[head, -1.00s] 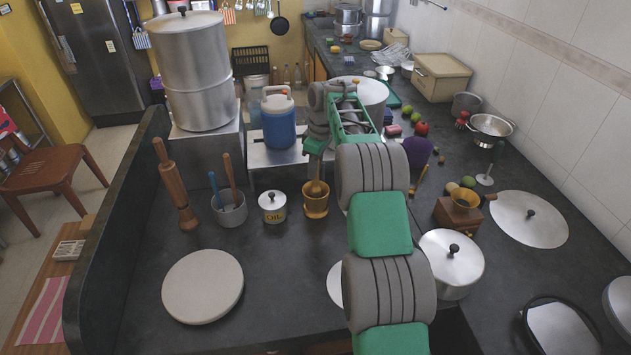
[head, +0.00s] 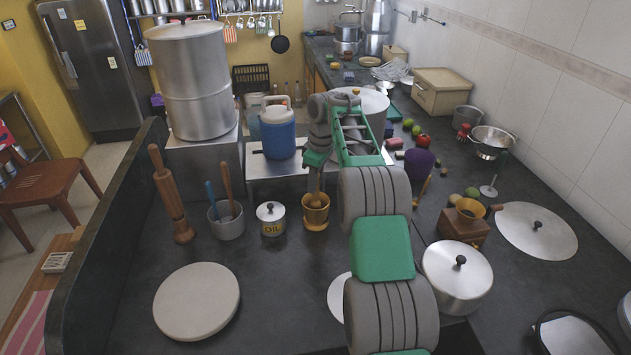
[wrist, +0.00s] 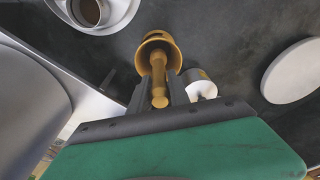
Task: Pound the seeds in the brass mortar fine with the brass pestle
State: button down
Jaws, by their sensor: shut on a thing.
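The brass mortar (head: 316,216) stands upright on the dark counter, right of the oil tin. It also shows in the wrist view (wrist: 172,48). The brass pestle (wrist: 158,78) stands with its lower end inside the mortar, and its knob end points toward the wrist camera. My gripper (head: 317,172) is directly above the mortar, shut on the pestle's upper part. In the wrist view the two dark fingers lie on either side of the pestle. The seeds are not visible; the mortar's inside is mostly hidden by the pestle and its rim.
An oil tin (head: 271,218) stands close left of the mortar, with a grey pot of tools (head: 227,222) beyond it. Behind are a blue water jug (head: 278,133) and a steel stand. A round white board (head: 197,300) lies front left. A lidded pot (head: 456,275) stands at right.

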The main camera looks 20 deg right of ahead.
jog(key=shift+f, duration=0.2)
dwell(0.4)
jog(key=shift+f+b, duration=1.4)
jog(key=shift+f, duration=0.15)
notch_tip(320, 180, up, 3)
jog(key=p, duration=0.3)
jog(key=shift+f, duration=0.15)
jog(key=shift+f+b, duration=1.3)
jog(key=shift+r+p, duration=1.35)
jog(key=shift+p, duration=0.05)
